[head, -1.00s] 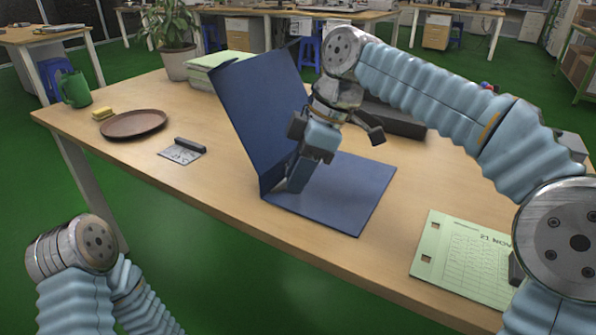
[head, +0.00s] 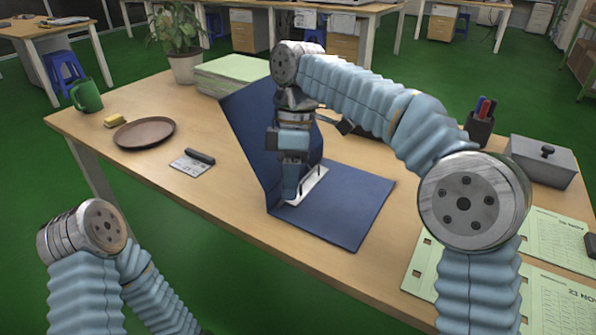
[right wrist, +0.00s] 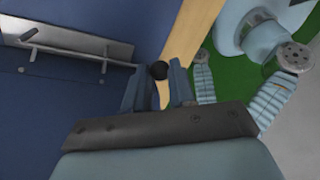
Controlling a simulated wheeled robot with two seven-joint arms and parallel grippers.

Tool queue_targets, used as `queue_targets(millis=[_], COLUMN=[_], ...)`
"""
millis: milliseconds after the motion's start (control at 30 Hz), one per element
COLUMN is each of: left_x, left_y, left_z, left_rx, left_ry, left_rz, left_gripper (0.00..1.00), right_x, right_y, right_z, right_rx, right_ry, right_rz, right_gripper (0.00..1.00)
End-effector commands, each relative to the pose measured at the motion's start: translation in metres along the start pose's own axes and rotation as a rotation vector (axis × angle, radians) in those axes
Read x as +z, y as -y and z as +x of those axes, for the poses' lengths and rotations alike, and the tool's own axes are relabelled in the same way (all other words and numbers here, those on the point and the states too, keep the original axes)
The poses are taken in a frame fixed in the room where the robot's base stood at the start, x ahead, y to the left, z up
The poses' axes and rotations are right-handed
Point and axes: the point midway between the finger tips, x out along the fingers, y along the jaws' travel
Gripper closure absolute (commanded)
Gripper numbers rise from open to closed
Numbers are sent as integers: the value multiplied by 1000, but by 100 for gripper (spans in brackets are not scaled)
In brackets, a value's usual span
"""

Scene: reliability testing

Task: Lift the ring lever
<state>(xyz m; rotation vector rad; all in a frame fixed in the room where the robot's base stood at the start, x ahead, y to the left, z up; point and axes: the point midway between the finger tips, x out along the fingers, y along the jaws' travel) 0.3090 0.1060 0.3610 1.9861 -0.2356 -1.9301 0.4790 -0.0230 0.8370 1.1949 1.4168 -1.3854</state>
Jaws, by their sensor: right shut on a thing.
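An open blue ring binder (head: 352,205) lies on the table, its left cover (head: 245,120) tilted up. A pale metal ring mechanism (head: 311,186) with thin rings runs along it near the spine; it also shows in the right wrist view (right wrist: 75,50). The ring lever, with a dark round knob (right wrist: 159,70), is at the mechanism's near end. My right gripper (head: 288,197) points down there, its fingers (right wrist: 160,88) shut on the lever with the knob between their tips. The fingers hide most of the lever. My left gripper is out of view; only my left arm shows.
Punched paper sheets (head: 555,240) lie at the right, near a grey lidded box (head: 541,163) and a pen cup (head: 479,128). A brown plate (head: 145,133), yellow sponge (head: 115,120) and green mug (head: 87,95) stand at the left. A paper stack (head: 230,77) is behind the binder.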

Motion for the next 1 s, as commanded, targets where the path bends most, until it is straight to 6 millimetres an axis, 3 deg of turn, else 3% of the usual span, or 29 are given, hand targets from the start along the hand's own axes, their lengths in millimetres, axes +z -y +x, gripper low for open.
queue_targets(millis=[567,600,733,1000], left_x=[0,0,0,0], left_y=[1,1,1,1], left_z=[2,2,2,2], left_rx=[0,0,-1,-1], left_ry=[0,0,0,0], left_rz=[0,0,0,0], left_gripper=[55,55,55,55], right_x=[-10,-10,-9,-9], right_y=[-5,-5,-5,-5], right_z=[-5,-5,-4,-3], right_rx=[-52,-51,-54,-58], right_ry=[89,88,91,94], right_rz=[30,30,30,31], right_gripper=[100,70,50,50])
